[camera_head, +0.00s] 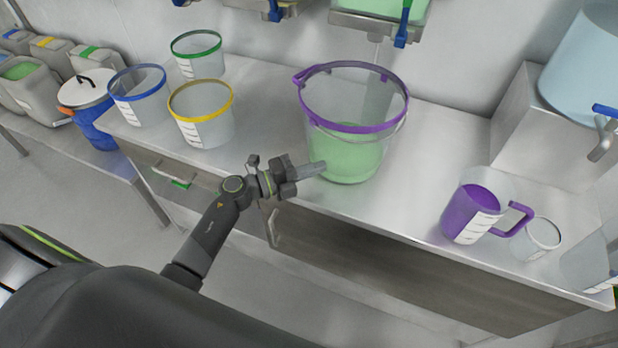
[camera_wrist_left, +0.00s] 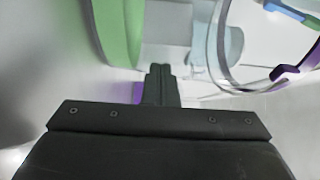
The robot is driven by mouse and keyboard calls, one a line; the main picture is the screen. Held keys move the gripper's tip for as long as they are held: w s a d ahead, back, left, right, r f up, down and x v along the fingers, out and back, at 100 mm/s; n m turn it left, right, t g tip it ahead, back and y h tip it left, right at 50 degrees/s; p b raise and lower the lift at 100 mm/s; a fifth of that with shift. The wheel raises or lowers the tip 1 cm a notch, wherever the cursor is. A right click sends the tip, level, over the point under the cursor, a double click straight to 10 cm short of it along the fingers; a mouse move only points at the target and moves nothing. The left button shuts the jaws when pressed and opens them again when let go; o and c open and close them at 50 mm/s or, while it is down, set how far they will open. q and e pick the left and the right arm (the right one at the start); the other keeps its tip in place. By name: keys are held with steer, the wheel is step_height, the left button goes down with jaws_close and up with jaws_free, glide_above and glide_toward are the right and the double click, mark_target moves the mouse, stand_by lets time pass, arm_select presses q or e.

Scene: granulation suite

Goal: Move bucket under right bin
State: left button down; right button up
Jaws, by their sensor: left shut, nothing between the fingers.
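A large clear bucket (camera_head: 345,150) with a purple rim, a wire handle and green contents stands upright on the steel counter in the head view. A steel bin with green contents (camera_head: 383,22), the right one of two seen at the top edge, hangs above and behind it. My left gripper (camera_head: 318,168) is shut and empty, its tips at the bucket's lower left side; I cannot tell whether they touch. In the left wrist view the closed fingers (camera_wrist_left: 159,82) point between a green surface and a clear curved one. My right gripper is not in view.
Blue-rimmed (camera_head: 138,98), green-rimmed (camera_head: 197,55) and yellow-rimmed (camera_head: 202,115) buckets stand left on the counter (camera_head: 262,95). A purple jug (camera_head: 470,215) and a small clear cup (camera_head: 537,240) stand at right. Clear counter lies between bucket and jug.

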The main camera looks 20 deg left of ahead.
arm_select(q)
steer(key=w+b, duration=0.2)
steer(key=w, duration=0.2)
steer(key=w+b, duration=0.2)
steer(key=w, duration=0.3)
steer(key=w+b, duration=0.1)
steer(key=w, duration=0.4)
steer(key=shift+d+f+b, duration=0.25)
steer(key=shift+b, duration=0.15)
steer(key=shift+w+r, duration=0.1)
steer(key=shift+w, duration=0.3)
steer(key=shift+w+r, duration=0.1)
steer(key=shift+w, duration=0.05)
